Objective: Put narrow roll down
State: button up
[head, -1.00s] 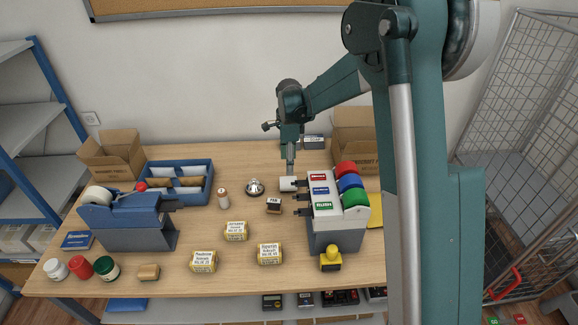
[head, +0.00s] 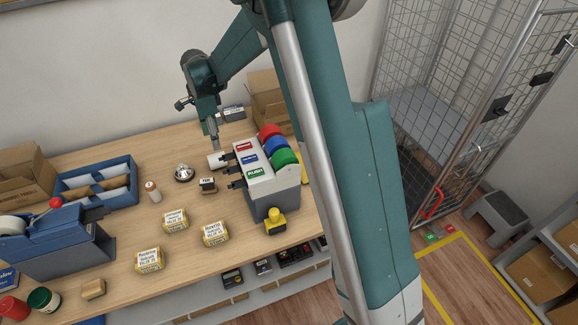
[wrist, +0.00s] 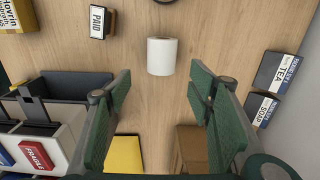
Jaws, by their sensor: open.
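A small white roll (wrist: 162,57) rests on the wooden counter and appears to lie on its side. In the head view the white roll (head: 216,161) is just left of the label dispenser. My gripper (wrist: 159,84) is open, with its green-padded fingers spread wide. The roll shows beyond the fingertips, between their lines, with no finger visibly touching it. In the head view my gripper (head: 215,146) points down above the roll; its fingertips are hard to make out there.
The grey dispenser (head: 263,180) with red, blue and green rolls stands close right of the white roll. A PAID stamp (head: 207,186) and a bell (head: 183,173) are nearby. Small TEA and SOAP boxes (wrist: 277,73) lie opposite. Wrapped parcels (head: 176,220) sit nearer the front.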

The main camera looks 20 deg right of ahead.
jog(key=s+d+r+n+t, duration=0.2)
jog(key=s+d+r+n, duration=0.25)
jog(key=s+r, duration=0.5)
jog(key=s+d+r+n+t, duration=0.1)
jog(key=s+d+r+n, duration=0.35)
jog(key=s+r, duration=0.5)
jog(key=s+d+n+t, duration=0.1)
jog(key=s+d+n, duration=0.1)
jog(key=s, duration=0.6)
jog(key=s+d+f+n+t, duration=0.1)
jog(key=s+d+n, duration=0.1)
jog(key=s, duration=0.5)
jog(key=s+d+n+t, duration=0.2)
jog(key=s+d+n, duration=0.1)
jog(key=s, duration=0.5)
jog(key=shift+s+f+n, duration=0.25)
jog(key=shift+s+n, duration=0.1)
jog(key=shift+n, duration=0.45)
dwell(3.0)
